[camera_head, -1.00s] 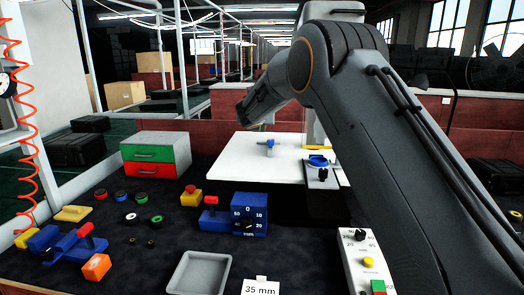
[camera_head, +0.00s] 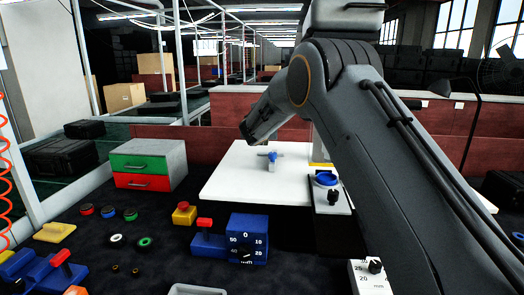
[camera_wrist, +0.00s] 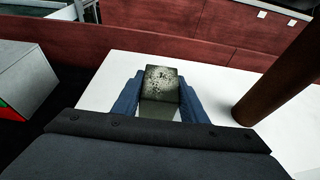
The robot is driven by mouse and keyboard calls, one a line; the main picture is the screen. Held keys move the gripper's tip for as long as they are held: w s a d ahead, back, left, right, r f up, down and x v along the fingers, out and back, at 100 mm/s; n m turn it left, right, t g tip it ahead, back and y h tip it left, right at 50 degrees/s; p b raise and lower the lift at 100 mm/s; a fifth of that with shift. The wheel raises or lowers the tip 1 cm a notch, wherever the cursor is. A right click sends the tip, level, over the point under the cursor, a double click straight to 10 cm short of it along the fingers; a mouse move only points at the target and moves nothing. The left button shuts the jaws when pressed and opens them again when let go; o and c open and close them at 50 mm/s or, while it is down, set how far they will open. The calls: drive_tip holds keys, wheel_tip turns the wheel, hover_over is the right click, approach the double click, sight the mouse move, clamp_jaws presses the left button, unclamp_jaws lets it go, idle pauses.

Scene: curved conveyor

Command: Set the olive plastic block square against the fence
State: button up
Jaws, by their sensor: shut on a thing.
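In the wrist view, the olive block (camera_wrist: 161,80) has a dark, speckled end face and sits between the two blue fingers of my gripper (camera_wrist: 160,92). The fingers are shut on its sides. The white board (camera_wrist: 105,77) lies behind and below; the block's height over it is unclear. I cannot tell which part is the fence.
A drawer cabinet (camera_head: 148,163) with green and red fronts stands left of the board. A blue dial box (camera_head: 247,240) and a yellow button box (camera_head: 184,213) stand in front. A blue-topped fitting (camera_head: 325,180) is at the board's right. A reddish low wall runs behind.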

drive_tip(key=shift+w+d+f, duration=0.1)
drive_tip(key=shift+d+f, duration=0.35)
drive_tip(key=shift+f, duration=0.4)
drive_tip(key=shift+a+f+p, duration=0.1)
drive_tip(key=shift+f+p, duration=0.45)
drive_tip(key=shift+f, duration=1.3)
